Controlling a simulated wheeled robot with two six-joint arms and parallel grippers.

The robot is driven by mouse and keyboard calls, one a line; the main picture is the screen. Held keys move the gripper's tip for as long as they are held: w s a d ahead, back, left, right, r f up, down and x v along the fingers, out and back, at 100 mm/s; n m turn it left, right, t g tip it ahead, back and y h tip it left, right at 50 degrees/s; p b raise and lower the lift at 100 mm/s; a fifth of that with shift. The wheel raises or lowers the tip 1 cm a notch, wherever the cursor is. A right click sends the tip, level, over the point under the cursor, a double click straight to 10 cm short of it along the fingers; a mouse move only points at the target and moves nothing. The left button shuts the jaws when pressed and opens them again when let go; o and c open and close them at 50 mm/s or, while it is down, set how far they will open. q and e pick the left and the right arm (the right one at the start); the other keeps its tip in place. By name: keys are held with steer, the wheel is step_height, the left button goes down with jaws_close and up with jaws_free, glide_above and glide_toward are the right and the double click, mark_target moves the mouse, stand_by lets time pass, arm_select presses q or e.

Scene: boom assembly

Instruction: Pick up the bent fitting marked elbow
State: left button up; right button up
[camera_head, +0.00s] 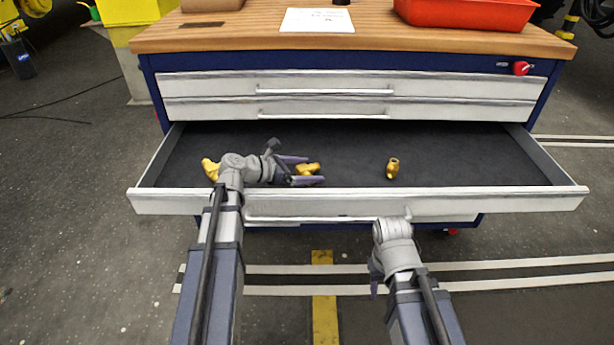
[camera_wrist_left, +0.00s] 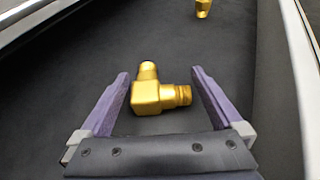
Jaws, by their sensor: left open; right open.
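The bent brass elbow fitting (camera_head: 310,168) lies on the dark floor of the open drawer. In the left wrist view the elbow (camera_wrist_left: 150,97) shows its right-angle bend, with one end pointing away and a threaded end pointing right. My left gripper (camera_head: 317,170) is open inside the drawer, its purple fingers on either side of the elbow. In the left wrist view the fingers (camera_wrist_left: 160,74) stand apart with the elbow between them, not clamped. My right gripper (camera_head: 375,279) is open, low in front of the drawer, and mostly hidden by its own wrist.
Another brass fitting (camera_head: 392,168) stands to the right in the drawer (camera_head: 470,160). A further one (camera_head: 209,169) lies at the left, partly behind my left arm. The drawer's front wall (camera_head: 500,204) is a raised edge. A red bin (camera_head: 465,14) and paper sheet (camera_head: 317,20) rest on the worktop.

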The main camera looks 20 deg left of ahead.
mark_target(308, 169)
arm_select(q)
steer(key=shift+w+d+f, duration=0.15)
steer(key=shift+w+d, duration=0.05)
steer(key=c, duration=1.3)
step_height(308, 169, up, 10)
steer(key=p, duration=1)
